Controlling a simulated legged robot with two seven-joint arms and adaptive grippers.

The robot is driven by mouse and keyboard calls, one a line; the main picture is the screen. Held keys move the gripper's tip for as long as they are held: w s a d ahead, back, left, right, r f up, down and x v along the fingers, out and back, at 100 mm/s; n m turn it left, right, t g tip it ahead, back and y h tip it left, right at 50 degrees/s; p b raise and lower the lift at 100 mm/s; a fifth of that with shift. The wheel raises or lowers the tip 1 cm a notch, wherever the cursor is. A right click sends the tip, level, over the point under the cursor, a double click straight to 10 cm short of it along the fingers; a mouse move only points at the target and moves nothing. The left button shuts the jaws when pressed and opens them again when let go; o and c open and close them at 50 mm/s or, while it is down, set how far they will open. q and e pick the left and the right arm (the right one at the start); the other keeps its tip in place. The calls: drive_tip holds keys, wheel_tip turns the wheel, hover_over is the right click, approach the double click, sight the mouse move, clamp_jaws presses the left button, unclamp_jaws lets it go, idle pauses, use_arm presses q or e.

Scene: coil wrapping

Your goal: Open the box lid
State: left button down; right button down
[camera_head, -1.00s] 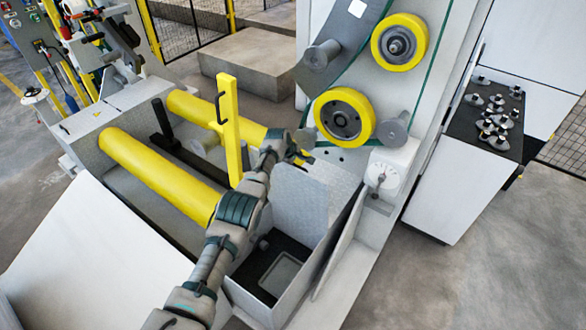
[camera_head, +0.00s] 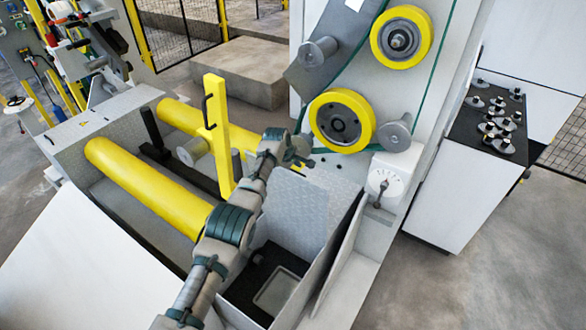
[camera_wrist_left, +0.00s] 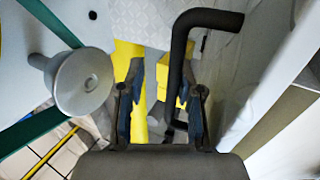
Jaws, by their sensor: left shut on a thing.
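The box (camera_head: 268,282) is a grey metal bin below centre in the head view, with a dark inside that shows from above. A grey patterned panel (camera_head: 300,212), which looks like its lid, stands raised at the far side of the opening. My left gripper (camera_head: 303,152) is by the panel's top edge, in front of the machine face. In the left wrist view its fingers (camera_wrist_left: 163,112) are shut on a black bent handle (camera_wrist_left: 178,60), which runs down between them. The exact contact is hard to see. My right gripper is not in view.
A yellow post (camera_head: 217,135) and yellow rollers (camera_head: 150,185) stand left of my arm. Yellow-rimmed wheels (camera_head: 342,121) and a dial (camera_head: 388,180) are on the machine face to the right. A pale sloped panel (camera_head: 75,265) lies lower left.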

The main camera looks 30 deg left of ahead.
use_arm(q)
drive_tip(key=shift+d+f, duration=0.2)
drive_tip(key=shift+f, duration=0.1)
drive_tip(key=c, duration=1.4)
unclamp_jaws()
drive_tip(key=shift+c, duration=0.2)
drive_tip(key=shift+w+f, duration=0.15)
drive_tip(key=shift+c, duration=0.3)
drive_tip(key=shift+a, duration=0.1)
drive_tip(key=v, duration=1.2)
drive_tip(key=shift+r, duration=0.2)
